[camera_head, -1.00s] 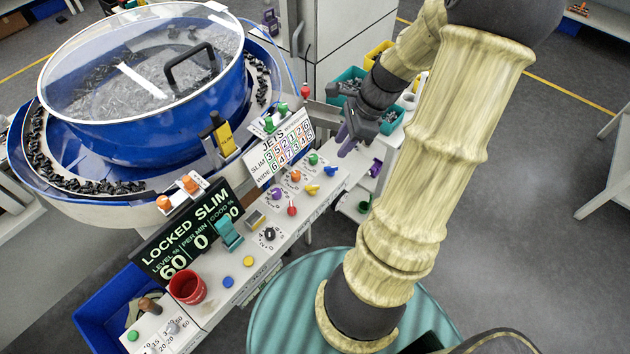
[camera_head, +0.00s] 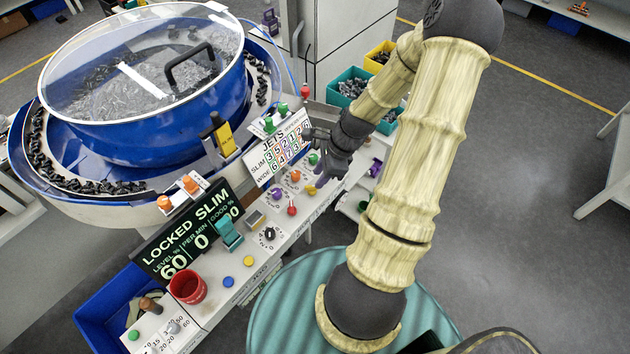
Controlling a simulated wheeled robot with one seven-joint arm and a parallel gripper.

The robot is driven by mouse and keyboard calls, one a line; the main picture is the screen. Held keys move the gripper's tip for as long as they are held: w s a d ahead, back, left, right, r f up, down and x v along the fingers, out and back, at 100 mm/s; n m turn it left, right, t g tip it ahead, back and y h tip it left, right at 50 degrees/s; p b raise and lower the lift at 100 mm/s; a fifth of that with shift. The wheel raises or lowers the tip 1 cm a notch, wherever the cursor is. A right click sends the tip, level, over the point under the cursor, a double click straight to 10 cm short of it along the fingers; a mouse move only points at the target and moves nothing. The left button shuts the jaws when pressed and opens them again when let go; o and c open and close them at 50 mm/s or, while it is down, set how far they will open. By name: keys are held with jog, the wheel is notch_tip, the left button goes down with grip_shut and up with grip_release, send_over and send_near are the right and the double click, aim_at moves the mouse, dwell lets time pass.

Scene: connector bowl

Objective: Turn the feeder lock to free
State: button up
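The black sign (camera_head: 190,237) at the front of the feeder reads "LOCKED SLIM" with the figures 60 and 0; another figure is partly covered. A black knob (camera_head: 269,234) sits on a small marked plate on the white console, right of a teal lever (camera_head: 228,234). I cannot tell which control is the feeder lock. My gripper (camera_head: 308,138) hangs over the far part of the console, beside the "JETS" board and well up and right of the black knob. It seems empty; its finger gap is too small to judge.
The blue bowl feeder (camera_head: 150,135) with a clear lid stands at left. Coloured knobs line the console, including a red one (camera_head: 291,210). A red cup (camera_head: 187,287) stands at the near end. Teal and yellow bins lie behind my arm. Grey floor at right is clear.

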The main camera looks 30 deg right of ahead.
aim_at(312, 190)
jog(key=shift+x, duration=2)
grip_shut()
